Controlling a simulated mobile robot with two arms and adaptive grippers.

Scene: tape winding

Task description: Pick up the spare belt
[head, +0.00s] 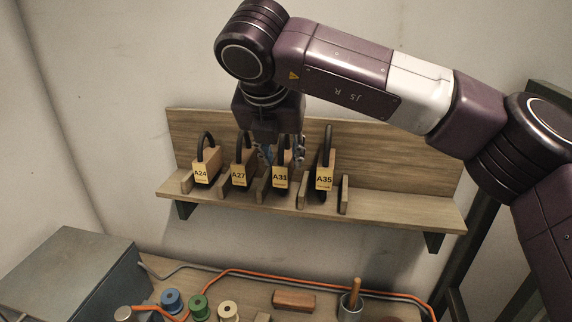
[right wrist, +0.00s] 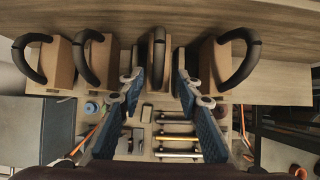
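The pictures do not show which is the spare belt. My right gripper (head: 283,156) points down at the A31 belt, its fingers apart. In the right wrist view the open blue-padded fingers (right wrist: 160,80) are on either side of the third belt (right wrist: 158,45), with gaps showing. My arm and gripper hide part of A31's loop in the head view. My left gripper is not in view.
The shelf (head: 400,206) has wooden dividers between the sleeves and a back board behind. Its right end is bare. Below, a bench holds spools (head: 199,306), a brown block (head: 294,301), a metal cup (head: 351,307), an orange cable and a grey box (head: 70,270).

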